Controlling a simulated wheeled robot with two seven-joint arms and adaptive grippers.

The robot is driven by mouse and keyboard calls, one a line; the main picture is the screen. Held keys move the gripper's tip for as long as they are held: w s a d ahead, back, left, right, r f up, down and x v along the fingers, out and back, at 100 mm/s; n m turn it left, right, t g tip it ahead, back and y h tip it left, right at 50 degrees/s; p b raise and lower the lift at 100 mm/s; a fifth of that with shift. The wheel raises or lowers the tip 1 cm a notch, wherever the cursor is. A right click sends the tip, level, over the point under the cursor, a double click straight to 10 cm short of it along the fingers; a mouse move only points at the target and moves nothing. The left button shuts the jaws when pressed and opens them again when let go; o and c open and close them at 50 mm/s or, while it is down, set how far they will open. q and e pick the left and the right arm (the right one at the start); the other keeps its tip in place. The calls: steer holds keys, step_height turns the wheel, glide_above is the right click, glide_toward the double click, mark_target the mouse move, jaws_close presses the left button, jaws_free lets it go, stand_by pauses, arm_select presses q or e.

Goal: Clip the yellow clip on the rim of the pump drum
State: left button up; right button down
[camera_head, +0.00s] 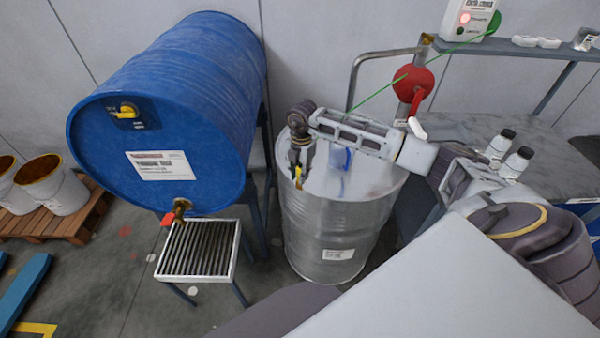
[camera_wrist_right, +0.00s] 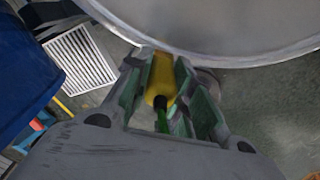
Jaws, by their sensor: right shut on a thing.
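The pump drum (camera_head: 335,225) is an upright bare-metal drum in the middle of the head view. Its rim (camera_wrist_right: 215,60) curves across the top of the right wrist view. My right gripper (camera_head: 298,172) points down at the drum's left rim. It is shut on the yellow clip (camera_wrist_right: 161,80), whose green cable (camera_wrist_right: 162,122) shows between the fingers. The clip (camera_head: 298,178) is small and partly hidden by the fingers in the head view. Its tip is close to the rim; I cannot tell whether it touches. My left gripper is not in view.
A blue drum (camera_head: 225,75) lies on its side at left, with a grated stand (camera_head: 198,250) under its tap. A red round part (camera_head: 413,84) and a bent pipe (camera_head: 354,75) stand behind the pump drum. A bench (camera_head: 540,150) with white bottles is at right.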

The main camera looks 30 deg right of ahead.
steer(key=shift+f+b, duration=0.5)
steer(key=shift+f, duration=0.35)
steer(key=shift+r+p, duration=1.4)
steer(key=shift+r, duration=0.8)
steer(key=shift+f+b, duration=1.35)
steer(key=shift+f, duration=0.8)
stand_by(2.0)
steer(key=c, duration=1.2)
jaws_free()
steer(key=shift+o, duration=0.2)
steer(key=shift+r, duration=0.15)
